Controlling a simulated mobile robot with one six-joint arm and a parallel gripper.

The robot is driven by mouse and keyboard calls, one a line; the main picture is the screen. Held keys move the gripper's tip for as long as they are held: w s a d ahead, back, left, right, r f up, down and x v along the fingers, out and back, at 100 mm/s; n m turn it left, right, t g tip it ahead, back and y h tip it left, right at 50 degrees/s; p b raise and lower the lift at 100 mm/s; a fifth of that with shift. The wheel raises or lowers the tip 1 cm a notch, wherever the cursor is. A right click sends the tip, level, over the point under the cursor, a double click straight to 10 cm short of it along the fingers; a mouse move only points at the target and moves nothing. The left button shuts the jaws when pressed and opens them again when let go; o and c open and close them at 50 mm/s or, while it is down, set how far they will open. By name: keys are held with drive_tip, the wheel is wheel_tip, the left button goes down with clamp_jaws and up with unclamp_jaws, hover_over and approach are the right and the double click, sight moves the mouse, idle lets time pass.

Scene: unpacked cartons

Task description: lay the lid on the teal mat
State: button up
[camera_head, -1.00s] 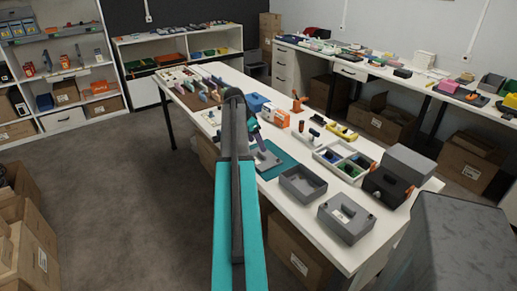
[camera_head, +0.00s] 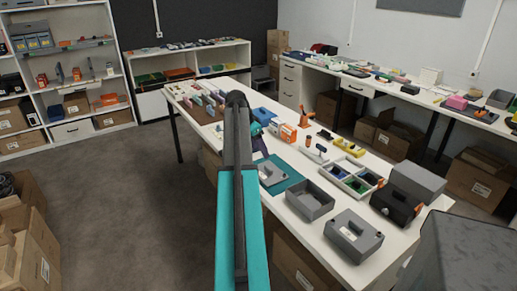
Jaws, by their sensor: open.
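The teal mat (camera_head: 288,167) lies on the long white table, partly behind my arm. A flat grey lid (camera_head: 271,174) with a raised handle lies on the mat's left part. An open grey box (camera_head: 310,200) stands just in front of the mat, with no lid on it. My gripper (camera_head: 262,151) is small and dark, close to the far side of the lid and partly hidden by my arm. It is open and appears apart from the lid. Its exact height above the lid cannot be told.
A lidded grey box (camera_head: 353,237) stands at the near end. A sectioned white tray (camera_head: 351,176), a black case (camera_head: 395,204) and an orange-and-white box (camera_head: 287,132) stand nearby. Brown cartons sit below the table.

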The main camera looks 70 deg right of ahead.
drive_tip(key=shift+f, duration=0.1)
drive_tip(key=w+a+f+n+y, duration=0.1)
drive_tip(key=w+a+f+n, duration=0.2)
drive_tip(key=w+a+f, duration=0.5)
drive_tip(key=w+a+f+n, duration=0.3)
drive_tip(key=w+a+f, duration=0.2)
drive_tip(key=a+f, duration=0.55)
drive_tip(key=w+a+f+n+y, duration=0.1)
drive_tip(key=w+a+f+n, duration=0.15)
drive_tip(key=a+f, duration=0.65)
drive_tip(key=w+a+f+n+y, duration=0.1)
drive_tip(key=a+f+n, duration=0.4)
drive_tip(key=a, duration=0.6)
drive_tip(key=s+a+f+n+g, duration=0.1)
drive_tip(key=s+a+f+n, duration=0.3)
drive_tip(key=a, duration=0.5)
drive_tip(key=s+a+f+n, duration=0.1)
drive_tip(key=s+a+f, duration=0.4)
drive_tip(key=a, duration=0.4)
drive_tip(key=s+a+f+n+g, duration=0.1)
drive_tip(key=s+a+f+n, duration=0.2)
drive_tip(key=a+f, duration=0.5)
drive_tip(key=s+a+f+n+g, duration=0.1)
drive_tip(key=s+a+n, duration=0.2)
drive_tip(key=s+a, duration=0.5)
drive_tip(key=shift+s+a+f+y, duration=0.25)
drive_tip(key=shift+s+y, duration=0.05)
drive_tip(key=shift+s, duration=0.7)
